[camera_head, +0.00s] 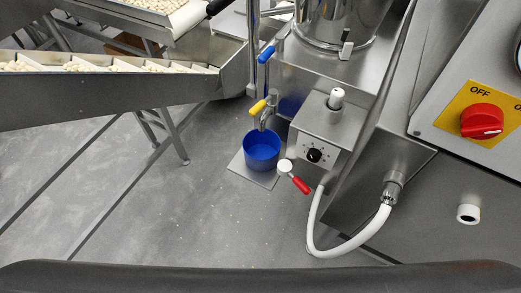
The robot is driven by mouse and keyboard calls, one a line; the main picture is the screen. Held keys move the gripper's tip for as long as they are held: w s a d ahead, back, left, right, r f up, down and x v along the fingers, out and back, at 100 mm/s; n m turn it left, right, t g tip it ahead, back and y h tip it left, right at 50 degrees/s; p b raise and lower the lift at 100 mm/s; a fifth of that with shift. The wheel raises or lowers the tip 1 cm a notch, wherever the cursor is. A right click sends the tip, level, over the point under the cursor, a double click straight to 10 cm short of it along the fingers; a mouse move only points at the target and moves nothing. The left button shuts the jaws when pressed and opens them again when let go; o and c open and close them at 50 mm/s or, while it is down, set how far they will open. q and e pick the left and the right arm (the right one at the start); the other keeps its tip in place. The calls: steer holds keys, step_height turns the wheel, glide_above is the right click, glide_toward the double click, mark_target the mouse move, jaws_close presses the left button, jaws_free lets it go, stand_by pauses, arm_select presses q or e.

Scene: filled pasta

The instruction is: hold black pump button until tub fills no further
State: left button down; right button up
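A blue tub (262,152) stands upright on a flat grey plate (240,166) on the floor, below a tap with a yellow handle (257,107). I see only blue inside the tub and cannot tell its fill level. To the right, a steel box (325,133) has a round black knob (314,155) with light marks around it on its front. It is the only black control I see there, and I cannot tell whether it is a button or a dial. Neither of my grippers is in view.
A white round piece with a red handle (300,184) is beside the tub. A red OFF switch (481,121) is at right. A conveyor with pasta (110,90) is at left. Floor in front is clear.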

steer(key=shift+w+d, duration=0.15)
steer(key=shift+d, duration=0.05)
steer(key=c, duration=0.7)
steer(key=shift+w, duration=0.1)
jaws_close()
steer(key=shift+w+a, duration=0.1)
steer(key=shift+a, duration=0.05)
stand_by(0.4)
